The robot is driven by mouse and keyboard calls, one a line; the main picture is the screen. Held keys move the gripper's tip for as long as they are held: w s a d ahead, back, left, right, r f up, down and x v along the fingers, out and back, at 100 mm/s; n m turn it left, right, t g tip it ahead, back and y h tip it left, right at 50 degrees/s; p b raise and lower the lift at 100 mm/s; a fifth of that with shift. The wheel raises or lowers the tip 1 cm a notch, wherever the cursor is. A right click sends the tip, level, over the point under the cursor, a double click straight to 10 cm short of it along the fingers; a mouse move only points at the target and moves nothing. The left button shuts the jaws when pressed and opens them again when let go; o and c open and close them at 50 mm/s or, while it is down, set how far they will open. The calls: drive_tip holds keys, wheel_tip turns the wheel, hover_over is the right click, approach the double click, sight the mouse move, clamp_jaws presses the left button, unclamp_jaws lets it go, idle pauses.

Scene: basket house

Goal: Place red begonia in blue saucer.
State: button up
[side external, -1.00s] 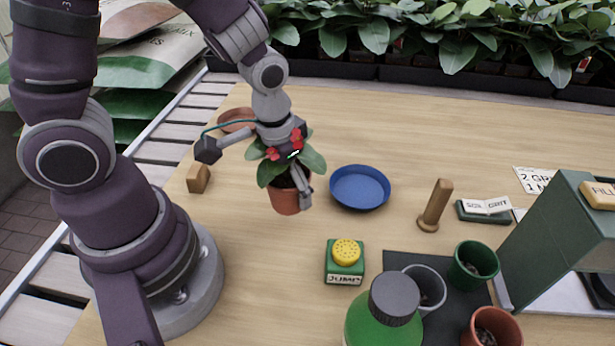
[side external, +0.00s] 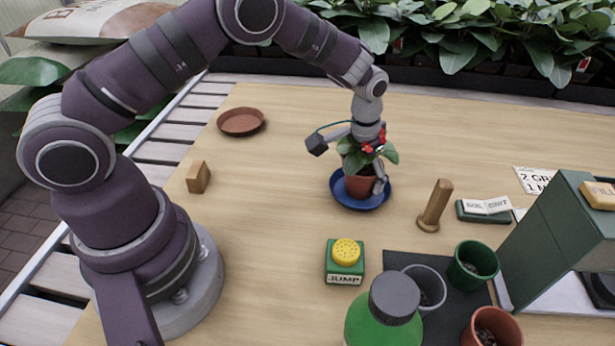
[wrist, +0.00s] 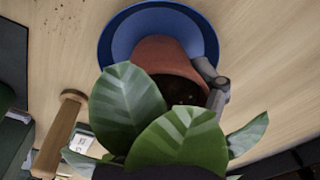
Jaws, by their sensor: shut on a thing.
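The red begonia, a terracotta pot with green leaves and red flowers (side external: 360,183), is at the blue saucer (side external: 345,203). My gripper (side external: 379,184) is shut on the pot's rim. In the side view the pot stands within the saucer's outline, roughly upright. In the wrist view the terracotta pot (wrist: 165,57) overlaps the blue saucer (wrist: 120,35), and a gripper finger (wrist: 212,80) shows at the rim. Leaves hide part of the pot and gripper. I cannot tell whether the pot's base touches the saucer.
A terracotta saucer (side external: 241,122) and a wooden block (side external: 198,177) lie to the left. A wooden peg (side external: 434,206) stands to the right. Table behind the blue saucer is clear.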

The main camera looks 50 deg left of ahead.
sight(359, 166)
drive_tip(key=shift+f, duration=0.15)
drive_tip(key=o, duration=1.3)
drive_tip(key=r, duration=0.4)
drive_tip(key=s+r, duration=0.1)
drive_tip(key=r, duration=0.6)
drive_tip(key=shift+s+r, duration=0.15)
drive_tip(key=shift+r, duration=0.2)
drive_tip(key=s+a+r+t, duration=0.2)
drive_tip(key=s+r, duration=0.7)
drive_tip(key=s, duration=0.2)
drive_tip(key=s+a+t, duration=0.1)
drive_tip(key=s, duration=0.2)
drive_tip(key=s+f+t, duration=0.1)
drive_tip(key=s, duration=0.2)
drive_tip(key=shift+a+f+m, duration=0.1)
drive_tip(key=shift+a+m, duration=0.15)
drive_tip(key=shift+m, duration=0.15)
